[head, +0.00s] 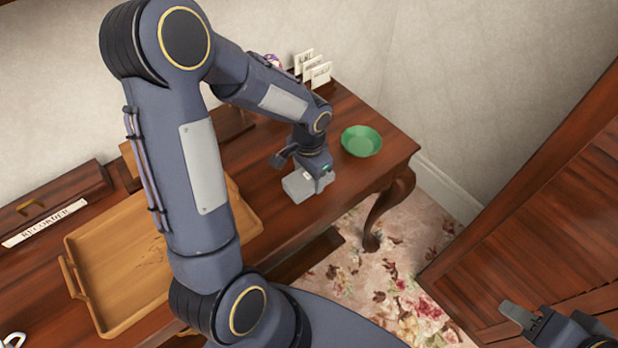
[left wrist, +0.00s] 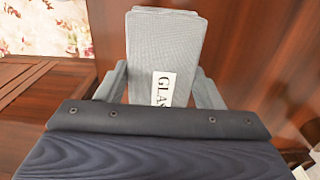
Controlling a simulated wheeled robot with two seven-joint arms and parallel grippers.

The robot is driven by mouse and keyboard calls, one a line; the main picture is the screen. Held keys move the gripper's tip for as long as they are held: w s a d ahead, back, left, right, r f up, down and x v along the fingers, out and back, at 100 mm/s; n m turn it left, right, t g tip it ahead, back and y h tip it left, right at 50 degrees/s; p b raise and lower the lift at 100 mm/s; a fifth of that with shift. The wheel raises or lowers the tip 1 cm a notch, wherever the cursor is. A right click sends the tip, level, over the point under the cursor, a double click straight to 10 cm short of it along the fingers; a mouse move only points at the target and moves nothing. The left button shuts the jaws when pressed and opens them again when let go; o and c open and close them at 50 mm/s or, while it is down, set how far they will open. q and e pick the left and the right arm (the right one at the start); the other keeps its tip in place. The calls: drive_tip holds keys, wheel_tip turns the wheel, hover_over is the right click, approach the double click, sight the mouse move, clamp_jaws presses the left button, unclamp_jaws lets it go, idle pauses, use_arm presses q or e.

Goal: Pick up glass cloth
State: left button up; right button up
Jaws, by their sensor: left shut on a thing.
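The glass cloth (head: 300,187) is a grey folded cloth at the front edge of the wooden table, left of a green bowl. I cannot tell whether the cloth is clear of the table top. My right gripper (head: 530,322) is only partly in view at the lower right, away from the table.
The green bowl (head: 362,141) stands near the table's right end. A wooden tray (head: 110,262) lies to the left. A rack with white cards (head: 314,70) stands behind. A box labelled "RECORDER" (head: 48,205) is at far left. A slatted wooden panel (head: 545,240) stands at right.

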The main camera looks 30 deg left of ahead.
use_arm(q)
drive_tip(key=s+d+r, duration=0.6)
drive_tip(key=s+r, duration=0.5)
drive_tip(key=s, duration=0.1)
drive_tip(key=shift+s+d+b, duration=0.2)
drive_tip(key=shift+d+b, duration=0.1)
drive_tip(key=o, duration=0.3)
drive_tip(key=shift+c, duration=1.1)
drive_tip(key=shift+w, duration=0.1)
